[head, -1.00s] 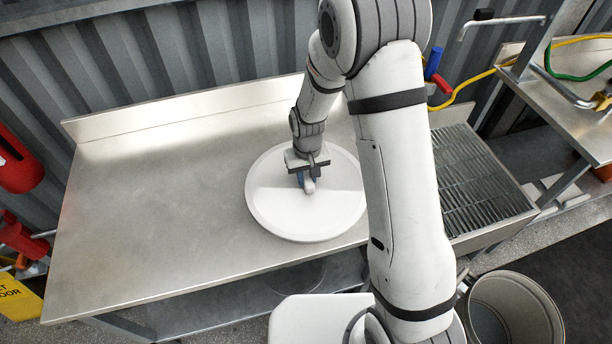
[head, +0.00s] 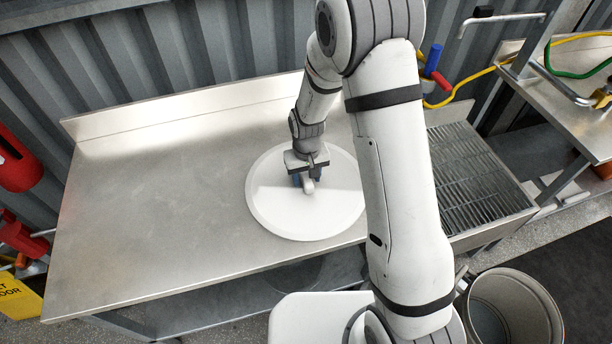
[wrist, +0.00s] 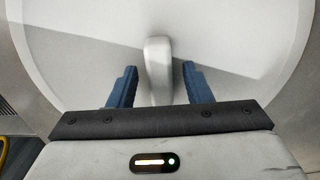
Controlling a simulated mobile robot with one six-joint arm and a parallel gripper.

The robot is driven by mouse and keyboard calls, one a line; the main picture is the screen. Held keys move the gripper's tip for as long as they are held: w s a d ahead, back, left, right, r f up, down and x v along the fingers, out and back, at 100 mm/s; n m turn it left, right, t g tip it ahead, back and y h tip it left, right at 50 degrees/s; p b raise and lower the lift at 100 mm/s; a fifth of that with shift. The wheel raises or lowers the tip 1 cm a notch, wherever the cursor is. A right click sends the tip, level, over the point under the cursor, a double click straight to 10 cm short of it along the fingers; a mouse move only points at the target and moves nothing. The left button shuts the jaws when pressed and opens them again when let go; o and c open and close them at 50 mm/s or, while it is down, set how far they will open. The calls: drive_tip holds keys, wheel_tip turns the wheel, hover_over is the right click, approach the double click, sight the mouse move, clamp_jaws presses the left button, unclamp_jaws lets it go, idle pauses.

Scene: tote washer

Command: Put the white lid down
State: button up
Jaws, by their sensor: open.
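The white lid (head: 272,205) is a large round disc lying on the steel table, toward its right front. It fills most of the wrist view (wrist: 80,60), with its grey-white handle (wrist: 158,70) standing up in the middle. My gripper (head: 307,184) is over the lid's centre. In the wrist view my gripper (wrist: 160,88) is open, with one blue finger on each side of the handle and a gap between each finger and it. The part of the lid's right edge behind my arm is hidden in the head view.
The steel table (head: 150,210) is bare to the left of the lid, with a raised back edge by the corrugated wall. A slatted drain grate (head: 480,185) is on the right. A metal bin (head: 515,310) stands on the floor at the front right.

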sight(307, 179)
wheel_tip(307, 179, up, 13)
drive_tip(key=b, duration=0.2)
drive_tip(key=s+d+r+m+t, duration=0.1)
drive_tip(key=s+d+r, duration=0.5)
drive_tip(key=s, duration=0.4)
drive_tip(key=s+d+r+m+t, duration=0.2)
drive_tip(key=s+d+r, duration=0.5)
drive_tip(key=s, duration=0.3)
drive_tip(key=shift+d+r, duration=0.3)
drive_tip(key=shift+d, duration=0.3)
